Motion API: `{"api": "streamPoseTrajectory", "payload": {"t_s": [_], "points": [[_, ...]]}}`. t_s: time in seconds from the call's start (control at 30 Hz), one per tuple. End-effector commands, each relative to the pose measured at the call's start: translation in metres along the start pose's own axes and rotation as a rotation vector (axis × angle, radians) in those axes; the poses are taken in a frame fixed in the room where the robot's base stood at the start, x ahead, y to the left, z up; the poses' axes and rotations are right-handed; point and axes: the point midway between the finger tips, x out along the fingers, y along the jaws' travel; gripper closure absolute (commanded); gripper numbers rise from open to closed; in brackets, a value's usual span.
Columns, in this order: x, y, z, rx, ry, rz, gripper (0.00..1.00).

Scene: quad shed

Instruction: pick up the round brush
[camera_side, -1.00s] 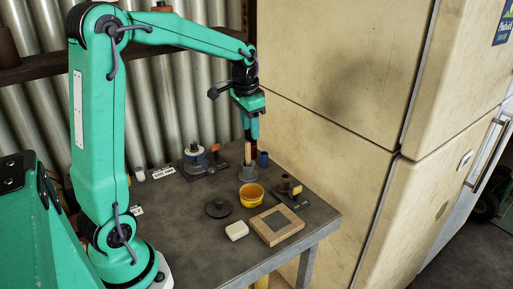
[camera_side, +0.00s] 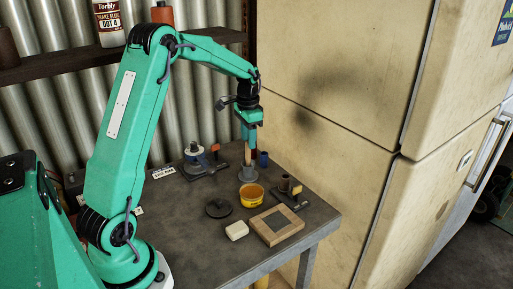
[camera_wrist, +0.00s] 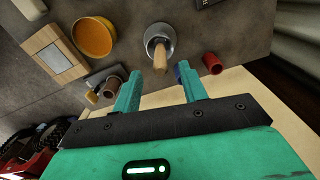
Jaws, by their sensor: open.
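The round brush stands upright with its wooden handle (camera_side: 248,155) pointing up from a grey cup (camera_side: 249,175); its lower part is hidden inside. In the wrist view the handle (camera_wrist: 161,58) points toward the camera from the grey cup (camera_wrist: 158,34). My gripper (camera_side: 248,138) points down just above the handle's top in the side view. In the wrist view my gripper (camera_wrist: 158,70) is open and empty, with the handle's end showing between the two fingertips. I cannot tell whether the fingers are level with the handle's end.
Close to the cup are a blue container (camera_side: 263,158) and a red cylinder (camera_wrist: 212,63). A yellow bowl (camera_side: 251,198) stands in front. A wooden frame (camera_side: 290,232), white block (camera_side: 237,231) and dark disc (camera_side: 219,208) lie nearer. A large cream cabinet (camera_side: 330,130) rises behind the table.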

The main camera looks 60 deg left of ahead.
Motion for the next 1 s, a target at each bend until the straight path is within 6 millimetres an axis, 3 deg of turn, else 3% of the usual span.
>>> {"api": "streamPoseTrajectory", "payload": {"t_s": [0.47,0.8,1.0], "points": [[0.018,0.000,0.001,0.000,-0.001,0.001,0.57],[0.055,-0.001,0.002,0.000,-0.002,0.002,0.57],[0.064,-0.001,0.002,0.000,0.000,0.000,0.57]]}}
